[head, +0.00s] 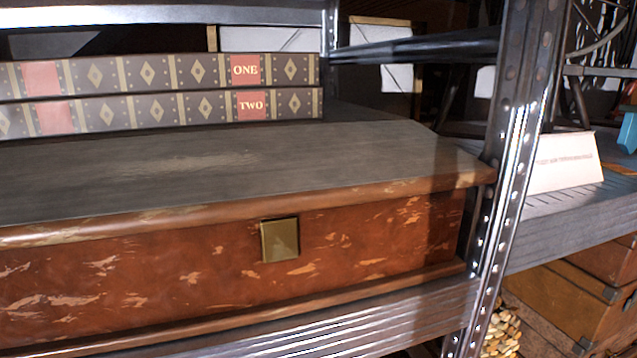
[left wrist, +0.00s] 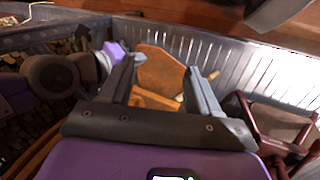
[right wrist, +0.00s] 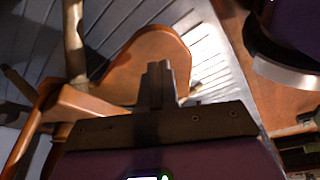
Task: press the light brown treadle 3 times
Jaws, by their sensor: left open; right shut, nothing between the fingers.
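A light brown rounded board, which looks like the treadle (right wrist: 140,62), lies ahead of my right gripper in the right wrist view, with wooden bars beside it. My right gripper (right wrist: 159,66) is shut and empty, and its fingertips overlap the board's right part. I cannot tell whether they touch it. In the left wrist view an orange-brown board (left wrist: 158,68), seemingly the same treadle, shows between the fingers. My left gripper (left wrist: 162,66) is open, with nothing held. Neither the treadle nor a gripper is clear in the head view.
A metal shelf post (head: 510,150) stands right of a worn red-brown chest (head: 360,240). Two thick books (head: 150,75) lie on the chest. A white card (head: 565,165) stands on the shelf at right. A dark red frame (left wrist: 275,120) stands at right in the left wrist view.

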